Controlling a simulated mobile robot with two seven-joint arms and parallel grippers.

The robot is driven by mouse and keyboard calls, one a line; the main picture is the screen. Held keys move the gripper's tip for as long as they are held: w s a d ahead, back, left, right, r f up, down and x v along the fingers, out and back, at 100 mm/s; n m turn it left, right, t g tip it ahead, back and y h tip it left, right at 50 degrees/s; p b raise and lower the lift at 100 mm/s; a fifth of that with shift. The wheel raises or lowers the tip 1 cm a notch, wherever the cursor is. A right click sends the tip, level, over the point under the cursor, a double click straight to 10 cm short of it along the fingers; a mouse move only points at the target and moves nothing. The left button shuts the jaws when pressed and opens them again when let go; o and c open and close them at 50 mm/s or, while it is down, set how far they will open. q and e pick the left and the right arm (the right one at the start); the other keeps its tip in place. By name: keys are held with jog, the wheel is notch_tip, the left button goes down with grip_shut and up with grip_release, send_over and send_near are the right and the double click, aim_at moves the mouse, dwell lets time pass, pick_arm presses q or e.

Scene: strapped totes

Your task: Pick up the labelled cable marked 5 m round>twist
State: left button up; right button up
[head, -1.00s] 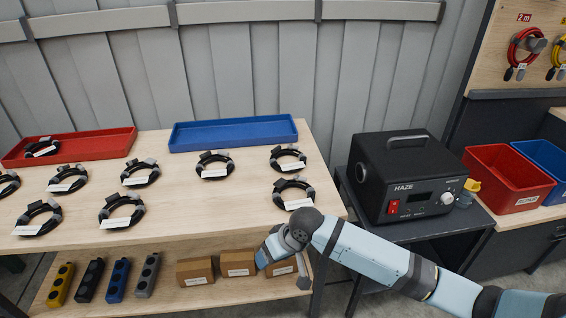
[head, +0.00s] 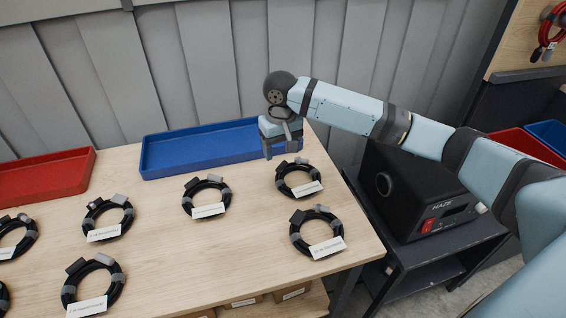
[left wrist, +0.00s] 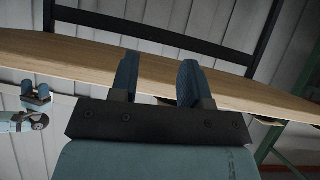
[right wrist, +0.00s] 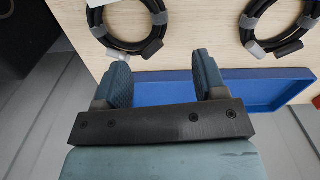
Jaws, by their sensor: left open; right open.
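Several black coiled cables with white labels lie on the wooden table. In the head view, one is at the back right (head: 281,184), one in front of it (head: 295,236) and one at the middle (head: 189,198). Others lie further left, including one front left (head: 67,293). The label print is too small to read, so I cannot tell which is 5 m round>twist. My right gripper (head: 280,147) is open and empty above the blue tray's right end, behind the back right cable. The right wrist view shows two coils beyond its fingers (right wrist: 162,78). My left gripper (left wrist: 158,75) is open and empty.
A blue tray (head: 160,169) and a red tray (head: 45,184) stand along the table's back edge. The black HAZE box (head: 405,225) stands on a dark side table to the right. Cardboard boxes (head: 292,291) sit on the shelf below. Bare wood lies between the cables.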

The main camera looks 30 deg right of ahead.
jog(key=b, duration=0.1)
send_over(282, 181)
jog(key=f, duration=0.7)
jog(key=shift+s+a, duration=0.3)
jog(key=shift+s, duration=0.1)
jog(key=shift+f, duration=0.55)
jog(key=f, duration=0.3)
jog(key=f+b, duration=0.1)
jog(key=shift+w+d+f, duration=0.2)
jog(key=shift+w+d, duration=0.1)
jog(key=shift+f, duration=0.4)
pick_arm(q)
jog(key=shift+s+f, duration=0.3)
jog(key=shift+f, duration=0.1)
jog(key=shift+f, duration=0.2)
pick_arm(e)
jog(key=c, duration=1.2)
